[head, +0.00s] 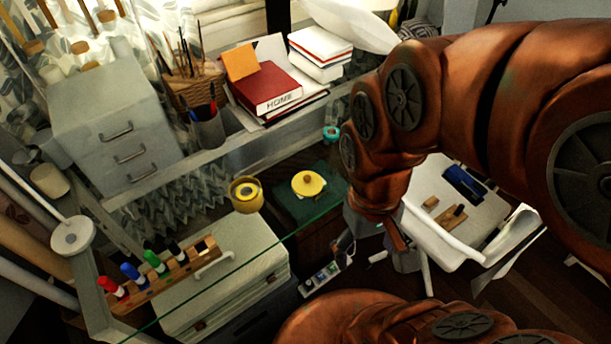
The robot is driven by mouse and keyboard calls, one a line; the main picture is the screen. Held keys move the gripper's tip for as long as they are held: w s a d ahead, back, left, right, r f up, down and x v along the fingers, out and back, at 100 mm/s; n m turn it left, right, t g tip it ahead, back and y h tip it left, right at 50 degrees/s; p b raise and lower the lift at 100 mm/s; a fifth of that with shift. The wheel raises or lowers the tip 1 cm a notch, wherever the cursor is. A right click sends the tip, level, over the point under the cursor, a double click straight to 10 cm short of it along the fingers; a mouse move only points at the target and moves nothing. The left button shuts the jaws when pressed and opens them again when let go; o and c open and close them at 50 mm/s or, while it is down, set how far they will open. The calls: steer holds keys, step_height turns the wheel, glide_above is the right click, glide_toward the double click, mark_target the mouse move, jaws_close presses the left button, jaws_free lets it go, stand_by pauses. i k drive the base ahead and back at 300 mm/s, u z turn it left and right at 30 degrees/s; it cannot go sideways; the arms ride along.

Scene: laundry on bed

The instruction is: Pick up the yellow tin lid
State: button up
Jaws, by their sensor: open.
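The yellow tin lid (308,184) is a round yellow disc with a small knob on top. It lies flat on a dark green box top (290,207) near the middle of the head view. A yellow round tin (246,204) with a dark ring on top stands just left of it. My gripper (376,252) hangs to the right of the lid and nearer the camera, pointing down. It is open and apart from the lid. My arm partly hides the gripper.
A wooden rack (165,276) with coloured markers stands at the lower left. A pale drawer unit (115,130), red book (265,88) and pencil cup (208,128) stand behind. A white tray (440,230) is at the right. A glass edge (225,278) crosses the front.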

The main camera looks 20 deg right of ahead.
mark_target(304, 183)
steer(key=u, duration=0.05)
steer(key=k, duration=0.5)
steer(key=u, duration=1.75)
steer(key=i, duration=0.95)
steer(key=z, duration=1.8)
